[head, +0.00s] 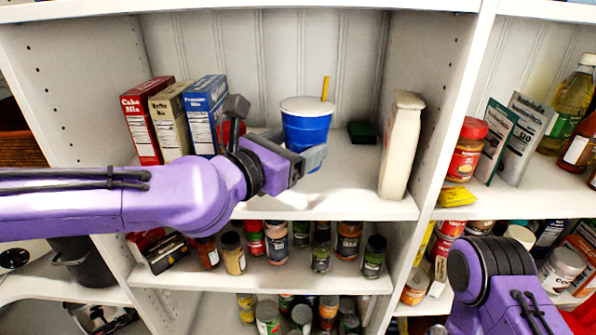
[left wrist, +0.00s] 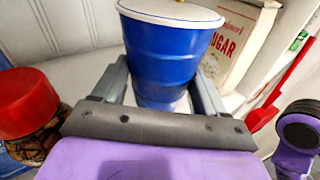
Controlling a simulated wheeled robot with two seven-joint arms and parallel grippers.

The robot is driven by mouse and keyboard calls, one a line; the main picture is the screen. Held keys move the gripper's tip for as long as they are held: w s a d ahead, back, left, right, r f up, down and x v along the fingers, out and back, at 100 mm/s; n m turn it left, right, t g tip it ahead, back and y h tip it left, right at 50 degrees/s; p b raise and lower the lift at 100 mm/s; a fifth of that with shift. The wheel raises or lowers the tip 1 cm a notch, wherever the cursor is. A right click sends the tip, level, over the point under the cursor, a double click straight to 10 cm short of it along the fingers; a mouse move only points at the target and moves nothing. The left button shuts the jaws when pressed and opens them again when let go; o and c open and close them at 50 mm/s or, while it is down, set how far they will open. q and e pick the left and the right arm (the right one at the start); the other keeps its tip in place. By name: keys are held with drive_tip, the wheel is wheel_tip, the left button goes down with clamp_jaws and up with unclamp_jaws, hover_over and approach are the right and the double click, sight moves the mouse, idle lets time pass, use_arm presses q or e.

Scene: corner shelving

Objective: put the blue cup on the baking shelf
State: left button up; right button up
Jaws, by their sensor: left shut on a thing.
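The blue cup (head: 306,127) has a white lid and a yellow straw. It stands upright in the middle compartment, over the shelf (head: 345,203) that holds baking boxes. My left gripper (head: 304,157) reaches in from the left and is shut on the cup; in the left wrist view the blue cup (left wrist: 170,60) sits between its two fingers. I cannot tell whether the cup's base touches the shelf. My right arm shows at the lower right, but its gripper is not in view.
Cake mix (head: 141,122), muffin mix (head: 170,120) and pancake mix (head: 205,112) boxes stand left of the cup. A sugar carton (head: 401,145) stands to its right, near the divider. A dark green item (head: 362,132) lies behind. Spice jars (head: 321,250) fill the shelf below.

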use_arm(q)
drive_tip(key=f, duration=0.1)
drive_tip(key=w+f, duration=0.1)
drive_tip(key=f, duration=0.2)
drive_tip(key=shift+w+d+f, duration=0.25)
drive_tip(key=shift+d+f, duration=0.1)
drive_tip(key=shift+f, duration=0.05)
drive_tip(key=shift+a+f, duration=0.1)
drive_tip(key=shift+f, duration=0.1)
drive_tip(key=shift+f, duration=0.1)
drive_tip(key=o, duration=1.1)
drive_tip(key=b+v, duration=0.2)
drive_tip(key=v, duration=1)
